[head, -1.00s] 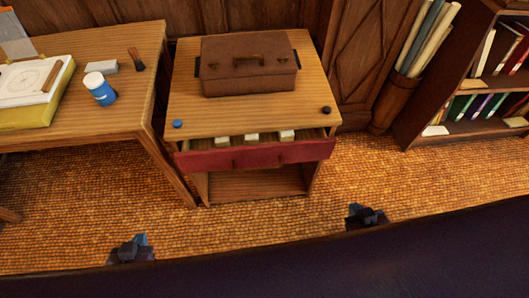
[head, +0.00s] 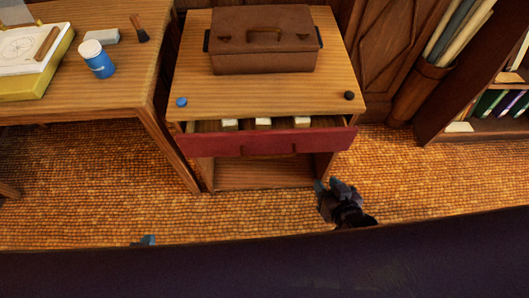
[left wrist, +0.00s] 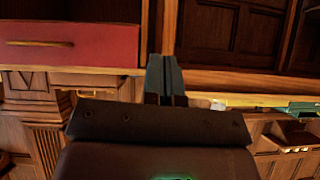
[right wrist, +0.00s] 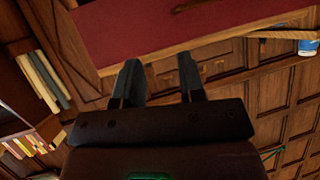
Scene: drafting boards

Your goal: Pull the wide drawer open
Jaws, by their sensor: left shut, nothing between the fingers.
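The wide drawer (head: 215,144) has a red front and sits under the top of a wooden cabinet (head: 240,105). It stands partly open, with several pale blocks (head: 263,123) showing inside. Its dark handle (head: 268,154) is on the middle of the front; it also shows in the left wrist view (left wrist: 40,43). My right gripper (head: 332,187) is open and empty, below and in front of the drawer's right part, apart from it. My left gripper (left wrist: 164,62) is shut and empty; in the head view only its tip shows at the bottom left, well short of the drawer.
A brown toolbox (head: 262,55) sits on the cabinet top, with a blue knob (head: 181,102) and a black knob (head: 349,95) near the front corners. A table (head: 120,95) with a blue jar (head: 97,62) stands left. A bookshelf (head: 480,130) stands right. The floor before the drawer is clear.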

